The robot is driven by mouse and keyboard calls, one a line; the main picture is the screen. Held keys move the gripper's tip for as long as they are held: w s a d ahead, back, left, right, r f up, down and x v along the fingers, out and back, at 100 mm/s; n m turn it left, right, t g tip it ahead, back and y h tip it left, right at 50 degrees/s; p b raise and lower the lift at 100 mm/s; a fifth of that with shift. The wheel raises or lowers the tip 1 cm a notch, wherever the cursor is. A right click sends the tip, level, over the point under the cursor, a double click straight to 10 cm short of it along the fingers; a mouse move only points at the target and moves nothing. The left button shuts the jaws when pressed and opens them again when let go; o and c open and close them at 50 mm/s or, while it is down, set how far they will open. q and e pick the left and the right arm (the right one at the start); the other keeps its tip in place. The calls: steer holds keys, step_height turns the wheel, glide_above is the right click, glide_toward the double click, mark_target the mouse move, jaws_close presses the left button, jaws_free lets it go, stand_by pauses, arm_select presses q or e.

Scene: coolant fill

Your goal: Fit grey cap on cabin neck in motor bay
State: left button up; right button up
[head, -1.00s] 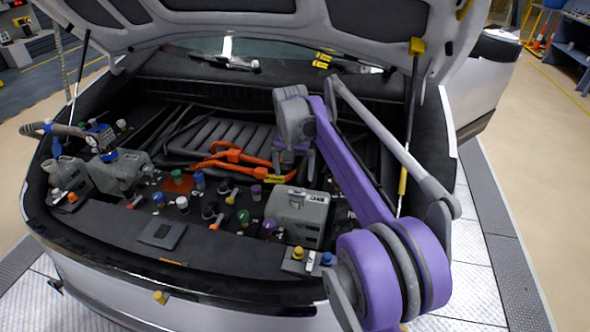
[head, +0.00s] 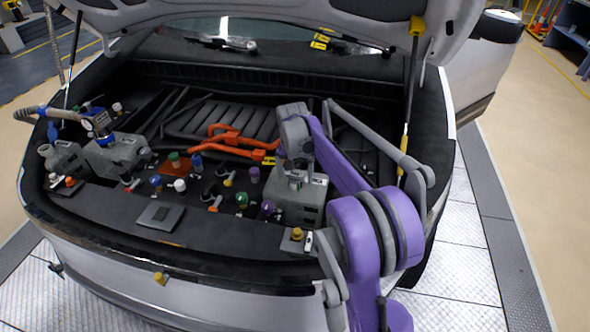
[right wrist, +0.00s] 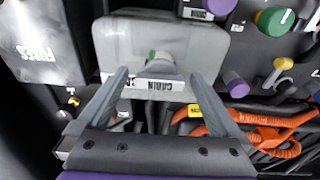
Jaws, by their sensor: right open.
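The cabin tank (head: 312,212) is a grey box at the right front of the motor bay. In the right wrist view the tank (right wrist: 108,40) carries a white CABIN label, seen upside down. A round grey piece with a green patch, seemingly the grey cap (right wrist: 160,66), stands at its neck. I cannot tell whether it is seated. My right gripper (head: 296,182) is over the tank. In the right wrist view my right gripper (right wrist: 160,76) is open, with one finger on each side of the grey piece and gaps between. The neck itself is hidden. My left gripper is out of view.
Several coloured caps, including a purple one (right wrist: 235,84), stand near the tank. Orange cables (head: 237,139) lie behind. A second grey tank (head: 118,153) with a blue filling head (head: 100,124) and hose is at the left. The raised hood (head: 300,12) hangs above.

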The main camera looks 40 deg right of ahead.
steer(key=c, duration=1.3)
steer(key=o, duration=0.6)
steer(key=shift+c, duration=0.2)
steer(key=c, duration=0.3)
steer(key=shift+f, duration=0.1)
steer(key=shift+c, duration=0.2)
steer(key=shift+m, duration=1.7)
steer(key=shift+m, duration=0.5)
steer(key=shift+m+g, duration=0.3)
steer(key=shift+m, duration=0.8)
